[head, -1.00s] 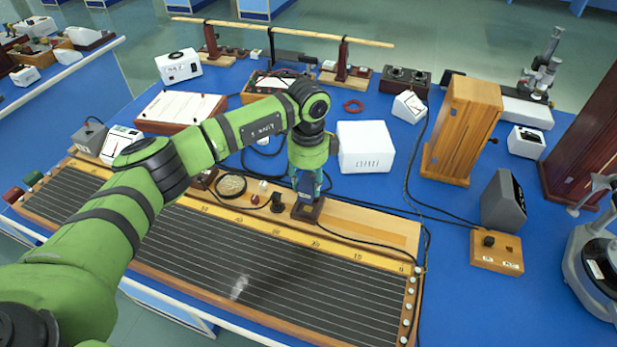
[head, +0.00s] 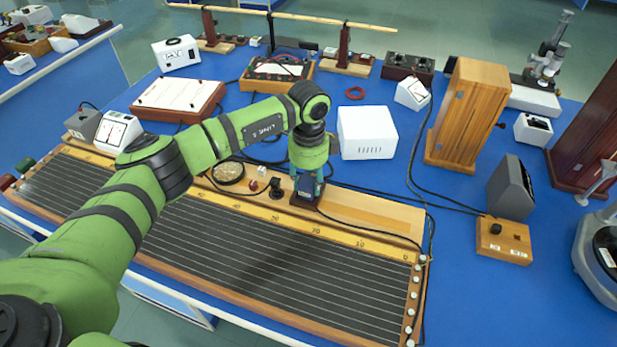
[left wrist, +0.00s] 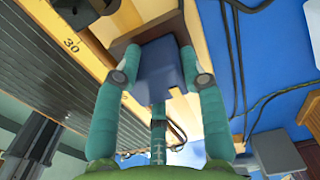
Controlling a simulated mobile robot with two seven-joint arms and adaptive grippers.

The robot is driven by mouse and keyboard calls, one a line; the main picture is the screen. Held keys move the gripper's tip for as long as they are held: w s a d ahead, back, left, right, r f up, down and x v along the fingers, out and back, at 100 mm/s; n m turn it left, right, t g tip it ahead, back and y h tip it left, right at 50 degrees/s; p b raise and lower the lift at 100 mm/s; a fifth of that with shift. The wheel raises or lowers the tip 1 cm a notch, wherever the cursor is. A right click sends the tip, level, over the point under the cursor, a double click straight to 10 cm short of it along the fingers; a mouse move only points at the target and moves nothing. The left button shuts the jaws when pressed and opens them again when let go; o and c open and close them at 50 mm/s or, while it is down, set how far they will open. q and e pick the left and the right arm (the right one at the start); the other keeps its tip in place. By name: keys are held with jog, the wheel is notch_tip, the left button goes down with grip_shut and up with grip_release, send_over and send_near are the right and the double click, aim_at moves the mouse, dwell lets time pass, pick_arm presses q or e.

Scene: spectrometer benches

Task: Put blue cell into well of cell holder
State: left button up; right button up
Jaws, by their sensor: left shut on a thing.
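My left gripper (head: 308,188) points down with its fingers on either side of the blue cell (left wrist: 162,72), shut on it. The cell is a dark blue block, seen from above in the left wrist view. The cell holder (head: 306,203) is a small dark brown block on the light wooden board, right below the gripper; its edge also shows behind the cell in the left wrist view (left wrist: 124,46). The cell hides the well, so I cannot tell how far the cell sits in it. My right gripper is not in view.
A long wire board (head: 270,240) with a numbered scale lies in front. A small black part (head: 276,188) and a round dial (head: 228,172) stand left of the holder. A white box (head: 367,133) is behind. Black cables run close by on the right.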

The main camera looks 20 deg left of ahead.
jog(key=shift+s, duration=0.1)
pick_arm(q)
jog(key=o, duration=1.3)
jog(key=shift+o, duration=0.2)
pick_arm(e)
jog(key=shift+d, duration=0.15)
pick_arm(q)
jog(key=shift+r, duration=0.1)
notch_tip(320, 180, up, 12)
